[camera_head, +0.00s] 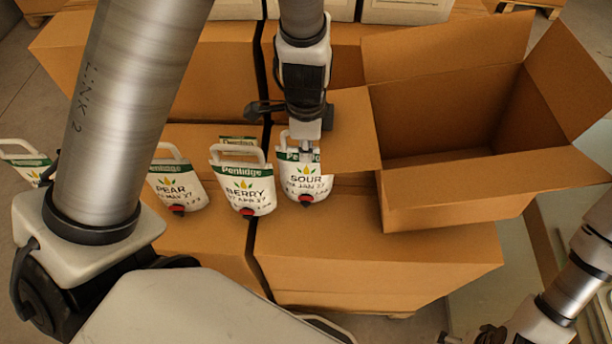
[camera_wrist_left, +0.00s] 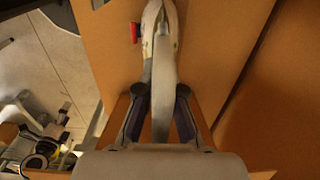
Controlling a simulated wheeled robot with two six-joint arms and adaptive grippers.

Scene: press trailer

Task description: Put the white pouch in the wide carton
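A white pouch (camera_head: 304,182) with a green band, the word SOUR and a red spout stands upright on a brown carton top, left of the wide carton. My left gripper (camera_head: 305,152) is above it, fingers pointing down. In the left wrist view the pouch (camera_wrist_left: 163,35) is edge-on and its thin upper part runs between the fingers (camera_wrist_left: 162,98), which look closed on it. The wide carton (camera_head: 455,207) is open, its flaps spread, and the visible inside is empty.
Similar white pouches stand to the left: BERRY (camera_head: 246,190) close by, PEAR (camera_head: 178,188) and another at the far left. The wide carton's left flap (camera_head: 352,130) sticks out beside the gripper. Brown cartons lie behind. Carton top in front of the pouches is clear.

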